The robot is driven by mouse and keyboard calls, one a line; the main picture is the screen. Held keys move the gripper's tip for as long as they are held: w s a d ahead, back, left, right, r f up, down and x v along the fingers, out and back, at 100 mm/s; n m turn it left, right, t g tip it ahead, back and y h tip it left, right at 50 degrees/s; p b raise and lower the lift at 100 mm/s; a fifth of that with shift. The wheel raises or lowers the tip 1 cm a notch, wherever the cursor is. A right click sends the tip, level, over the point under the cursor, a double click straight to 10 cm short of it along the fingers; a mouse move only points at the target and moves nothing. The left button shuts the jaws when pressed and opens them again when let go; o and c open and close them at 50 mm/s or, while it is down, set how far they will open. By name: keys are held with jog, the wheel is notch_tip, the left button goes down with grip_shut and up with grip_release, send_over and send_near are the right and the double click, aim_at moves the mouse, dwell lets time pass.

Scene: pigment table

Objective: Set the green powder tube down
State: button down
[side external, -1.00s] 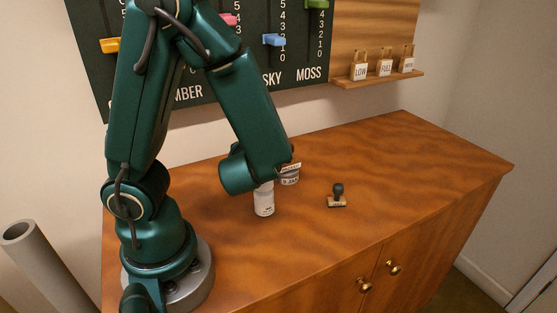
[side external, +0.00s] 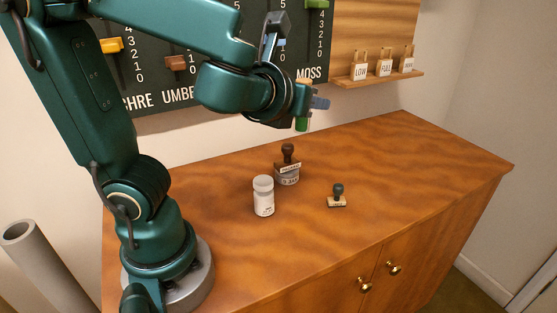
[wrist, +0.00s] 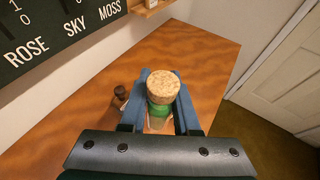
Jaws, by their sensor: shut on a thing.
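The green powder tube (side external: 302,124) is held upright in the air, above the table and in front of the wall board's right end. In the wrist view its cork top (wrist: 163,86) shows, with the green powder tube (wrist: 158,115) body below the cork. My gripper (side external: 306,104) is shut on it, with one blue finger on each side in the wrist view (wrist: 161,103). The tube's lower end is clear of the wooden table top (side external: 400,150).
A white-lidded jar (side external: 263,197) stands mid-table. Behind it is a labelled pot (side external: 288,178) with a brown-handled stamp (side external: 288,152) at it. A small dark stamp (side external: 337,195) stands to the right. The table's right side is clear. A slider board (side external: 165,85) hangs behind.

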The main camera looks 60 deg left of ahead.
jog(key=s+a+f+n+g+y, duration=0.6)
jog(key=s+a+f+n+g, duration=0.9)
jog(key=a, duration=0.3)
jog(key=shift+n+g, duration=0.3)
jog(key=shift+g, duration=0.1)
jog(key=shift+s+a+f, duration=0.1)
jog(key=shift+f, duration=1.4)
jog(key=shift+a+f, duration=0.1)
jog(key=shift+f, duration=1.35)
jog(key=shift+f, duration=0.6)
jog(key=c, duration=0.6)
grip_release()
jog(key=shift+o, duration=0.2)
jog(key=shift+r, duration=0.2)
